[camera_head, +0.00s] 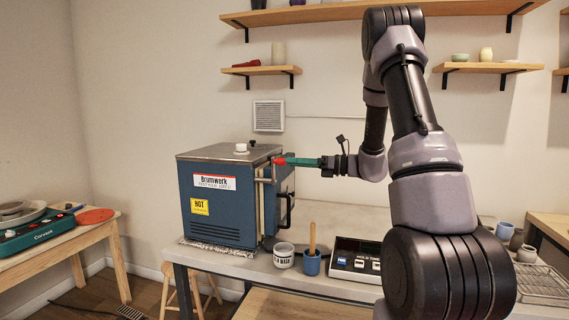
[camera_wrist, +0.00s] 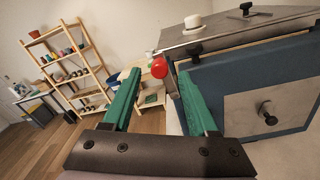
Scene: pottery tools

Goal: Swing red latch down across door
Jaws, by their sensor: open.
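The blue kiln (camera_head: 212,215) stands on the bench, with its door side facing right and a dark handle (camera_head: 287,211) on it. The latch's red knob (camera_head: 280,161) shows at the upper door edge, at the tips of my gripper (camera_head: 296,162). In the wrist view the round red knob (camera_wrist: 159,68) appears between the two green fingertips of my gripper (camera_wrist: 157,76), near the kiln's top corner. The fingers are apart and not closed on it; I cannot tell whether either touches it. The rest of the latch is mostly hidden.
Shelves (camera_head: 261,70) hang on the wall behind. A wooden table (camera_head: 78,238) stands at left.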

